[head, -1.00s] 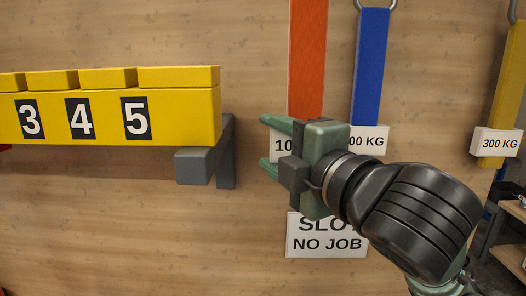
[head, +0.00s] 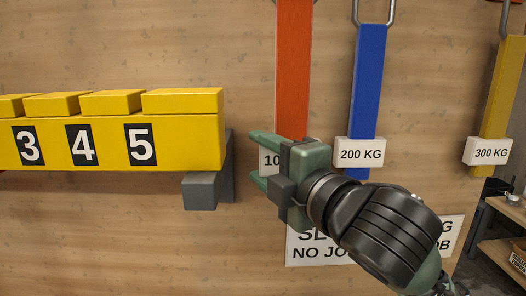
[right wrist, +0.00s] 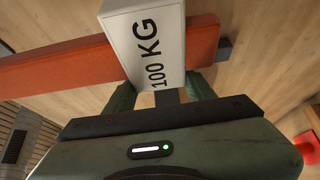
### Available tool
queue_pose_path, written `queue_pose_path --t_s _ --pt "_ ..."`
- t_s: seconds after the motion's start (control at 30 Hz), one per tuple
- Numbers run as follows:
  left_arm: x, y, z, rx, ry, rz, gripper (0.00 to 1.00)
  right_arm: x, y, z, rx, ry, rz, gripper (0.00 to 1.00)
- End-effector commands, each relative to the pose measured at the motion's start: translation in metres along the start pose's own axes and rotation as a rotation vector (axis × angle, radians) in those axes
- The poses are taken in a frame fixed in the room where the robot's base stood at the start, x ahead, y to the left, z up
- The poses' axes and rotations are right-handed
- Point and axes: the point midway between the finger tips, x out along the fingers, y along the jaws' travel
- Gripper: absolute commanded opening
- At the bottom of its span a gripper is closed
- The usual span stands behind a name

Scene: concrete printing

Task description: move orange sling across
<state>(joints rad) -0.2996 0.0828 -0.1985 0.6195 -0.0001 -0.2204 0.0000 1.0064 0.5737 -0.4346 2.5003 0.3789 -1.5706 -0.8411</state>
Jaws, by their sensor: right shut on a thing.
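The orange sling (head: 294,70) hangs as a flat strap against the wooden wall in the head view, running up out of the picture. Its white 100 KG tag (head: 268,160) is partly hidden by my right gripper (head: 258,158). The gripper comes from the right and is shut on the sling at its tag. In the right wrist view the tag (right wrist: 145,40) stands between the fingers, with the orange strap (right wrist: 60,68) crossing behind it. The sling's lower end is hidden in the head view. My left gripper is not in view.
A blue sling (head: 367,85) tagged 200 KG hangs just right. A yellow sling (head: 501,85) tagged 300 KG hangs farther right. A yellow numbered rack (head: 190,145) on a grey bracket (head: 200,191) stands left, with a gap before the gripper. White signs (head: 320,252) are below.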

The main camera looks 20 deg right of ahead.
Motion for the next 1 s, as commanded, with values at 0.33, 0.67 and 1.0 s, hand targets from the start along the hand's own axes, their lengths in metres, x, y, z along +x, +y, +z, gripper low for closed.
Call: queue_pose_path --t_s 0.33,0.67,1.0 --pt "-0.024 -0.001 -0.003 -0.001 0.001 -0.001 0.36 0.013 0.002 0.009 -0.002 -0.001 0.001 0.00" --pt "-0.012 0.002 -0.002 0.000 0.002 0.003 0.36 0.030 -0.004 0.018 -0.002 -0.002 0.004 0.00" --pt "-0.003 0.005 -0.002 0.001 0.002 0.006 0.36 0.046 -0.005 0.028 -0.001 0.000 0.005 0.00"
